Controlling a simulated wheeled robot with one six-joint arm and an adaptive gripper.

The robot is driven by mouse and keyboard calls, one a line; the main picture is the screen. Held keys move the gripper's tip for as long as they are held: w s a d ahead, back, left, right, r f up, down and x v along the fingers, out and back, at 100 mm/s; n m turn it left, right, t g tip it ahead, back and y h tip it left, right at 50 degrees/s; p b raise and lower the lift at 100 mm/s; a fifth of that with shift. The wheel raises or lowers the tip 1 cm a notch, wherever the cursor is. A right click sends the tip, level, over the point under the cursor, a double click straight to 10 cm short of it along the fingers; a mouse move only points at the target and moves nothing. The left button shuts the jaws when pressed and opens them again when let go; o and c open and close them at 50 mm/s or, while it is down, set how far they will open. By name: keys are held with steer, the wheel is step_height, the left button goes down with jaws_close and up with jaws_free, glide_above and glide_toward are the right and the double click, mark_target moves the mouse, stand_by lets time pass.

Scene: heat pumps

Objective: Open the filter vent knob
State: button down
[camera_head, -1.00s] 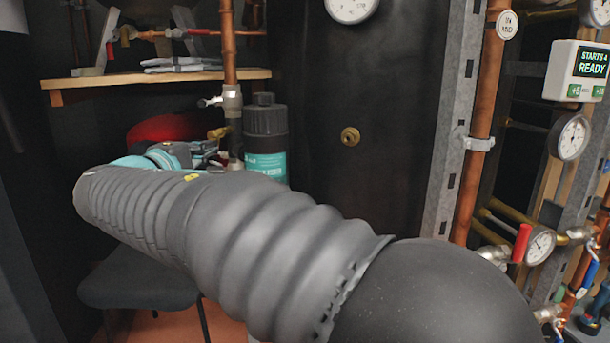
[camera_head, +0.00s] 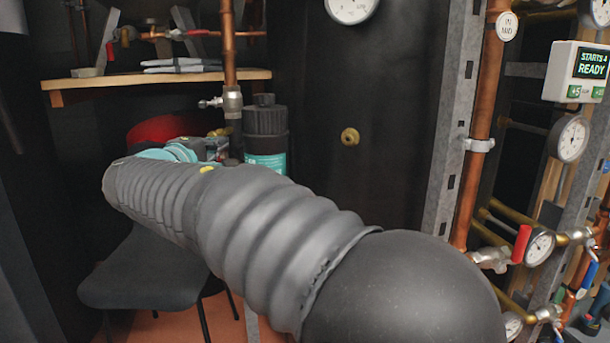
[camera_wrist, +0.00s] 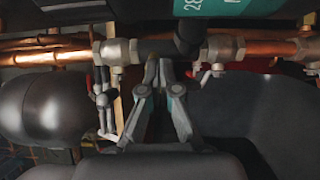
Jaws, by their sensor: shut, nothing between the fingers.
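A black filter canister (camera_head: 265,138) with a teal label stands upright behind my arm in the head view; its lower part is hidden. A small dark cap (camera_head: 264,99) sits on its top; I cannot tell for sure whether this is the vent knob. In the wrist view the teal label (camera_wrist: 228,6) shows at the top edge, sideways. My gripper (camera_wrist: 158,68) is shut and empty, its tips close to a dark pipe fitting (camera_wrist: 158,48) below the canister in that picture. I cannot tell whether they touch. My arm mostly hides the gripper in the head view.
A silver valve (camera_head: 231,101) on a copper pipe is just left of the canister. A wooden shelf (camera_head: 150,78) is above left, a dark chair (camera_head: 150,285) below. A brass fitting (camera_head: 350,137) is on the dark panel; more pipes and gauges crowd the right.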

steer(key=shift+r+b, duration=0.55)
steer(key=shift+b, duration=0.1)
steer(key=shift+r, duration=0.3)
steer(key=shift+r, duration=0.15)
stand_by(0.5)
steer(key=shift+s+d+r+b, duration=0.15)
steer(key=shift+d+b, duration=0.1)
steer(key=shift+b, duration=0.15)
steer(key=b+v, duration=0.1)
steer(key=v, duration=0.5)
steer(key=shift+b, duration=0.35)
